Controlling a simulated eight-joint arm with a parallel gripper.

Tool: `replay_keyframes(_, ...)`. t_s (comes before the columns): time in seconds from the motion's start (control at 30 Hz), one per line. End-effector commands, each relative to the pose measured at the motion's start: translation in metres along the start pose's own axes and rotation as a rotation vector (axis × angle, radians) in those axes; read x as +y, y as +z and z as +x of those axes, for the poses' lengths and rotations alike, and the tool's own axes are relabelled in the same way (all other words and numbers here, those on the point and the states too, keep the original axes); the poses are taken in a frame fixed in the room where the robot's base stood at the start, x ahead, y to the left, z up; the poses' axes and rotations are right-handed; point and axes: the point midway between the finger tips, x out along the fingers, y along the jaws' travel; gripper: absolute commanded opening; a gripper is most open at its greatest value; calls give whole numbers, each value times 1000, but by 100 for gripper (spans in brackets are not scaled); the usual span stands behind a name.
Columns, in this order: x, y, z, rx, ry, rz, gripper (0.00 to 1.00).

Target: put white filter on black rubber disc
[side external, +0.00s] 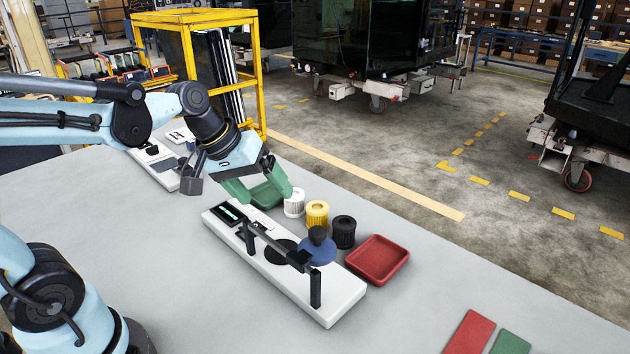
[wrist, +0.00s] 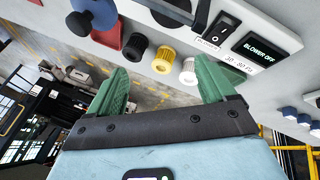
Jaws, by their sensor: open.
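The white filter (side external: 294,204) is a small ribbed cylinder standing upright on the table beside the white device. In the wrist view the white filter (wrist: 188,72) appears beyond and between my fingertips, closer to the right finger. The black rubber disc (side external: 281,252) lies flat on the white device, partly behind a black bar. In the wrist view the black disc (wrist: 172,11) is cut off by the top edge. My gripper (side external: 264,195) has green fingers, is open and empty, and is left of the white filter. It also shows in the wrist view (wrist: 160,75).
A yellow filter (side external: 317,213) and a black filter (side external: 343,232) stand close beside the white one. A red tray (side external: 377,258) and a green tray (side external: 268,193) flank the row. A blue disc with a black knob (side external: 317,249) and a raised black bar (side external: 277,246) are at the device (side external: 328,310).

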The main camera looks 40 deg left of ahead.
Motion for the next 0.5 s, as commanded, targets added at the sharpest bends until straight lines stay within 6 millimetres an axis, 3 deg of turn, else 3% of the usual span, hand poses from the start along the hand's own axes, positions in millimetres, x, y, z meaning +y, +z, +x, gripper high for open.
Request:
replay_keyframes(0.03,-1,12,-2,31,-14,97,83)
replay_keyframes(0.2,-7,34,-6,131,-65,383,83)
replay_keyframes(0.5,-11,45,-7,198,-101,576,84)
